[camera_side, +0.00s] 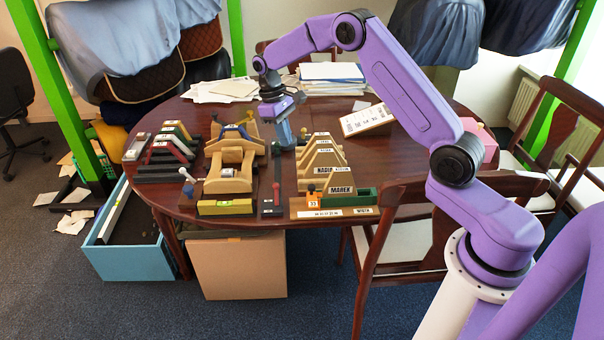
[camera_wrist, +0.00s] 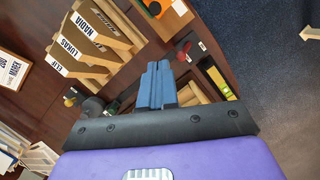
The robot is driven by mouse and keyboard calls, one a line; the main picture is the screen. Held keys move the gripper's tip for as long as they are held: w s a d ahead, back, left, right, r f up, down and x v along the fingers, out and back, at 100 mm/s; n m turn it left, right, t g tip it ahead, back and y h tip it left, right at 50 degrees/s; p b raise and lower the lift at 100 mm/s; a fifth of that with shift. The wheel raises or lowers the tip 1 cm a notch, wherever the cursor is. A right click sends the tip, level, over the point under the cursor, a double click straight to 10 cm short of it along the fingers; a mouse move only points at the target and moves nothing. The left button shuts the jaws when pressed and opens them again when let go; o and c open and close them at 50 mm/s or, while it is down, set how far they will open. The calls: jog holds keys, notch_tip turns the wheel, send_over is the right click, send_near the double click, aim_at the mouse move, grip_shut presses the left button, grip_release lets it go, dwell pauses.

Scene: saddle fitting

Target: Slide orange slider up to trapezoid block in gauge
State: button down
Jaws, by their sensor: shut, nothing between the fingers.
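The gauge (camera_side: 300,214) is a light wooden base with a number strip at the table's front edge. The orange slider (camera_side: 312,189) stands at its left part, above a small label; it also shows at the top of the wrist view (camera_wrist: 155,9). A tan trapezoid block (camera_side: 340,188) marked MAREK stands just right of the slider, beside a green stop (camera_side: 363,198). I cannot tell whether slider and block touch. My gripper (camera_side: 286,140) is shut and empty, behind and left of the gauge. Its blue fingers (camera_wrist: 155,86) are together in the wrist view.
More tan trapezoid blocks (camera_side: 322,158) stand in a row behind the gauge. A wooden saddle fixture (camera_side: 229,172) is to the left, with dark trapezoid frames (camera_side: 168,150) beyond. A tilted card board (camera_side: 367,119) and papers lie behind. A chair back (camera_side: 455,188) stands at right.

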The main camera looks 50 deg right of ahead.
jog(key=shift+w+f+g, duration=0.5)
jog(key=shift+w+f, duration=0.35)
jog(key=shift+f, duration=0.25)
send_near(315, 200)
jog(key=shift+n, duration=0.4)
jog(key=shift+w+d+f, duration=0.2)
jog(key=shift+w+f, duration=0.25)
jog(key=shift+f, duration=0.2)
jog(key=shift+w+d+f, duration=0.25)
jog(key=shift+w+f, duration=0.2)
jog(key=shift+f, duration=0.2)
jog(key=shift+w+d+f, duration=0.2)
jog(key=shift+w+f, duration=0.25)
jog(key=shift+f, duration=0.15)
jog(key=shift+s+d, duration=1.6)
jog(key=shift+s, duration=0.05)
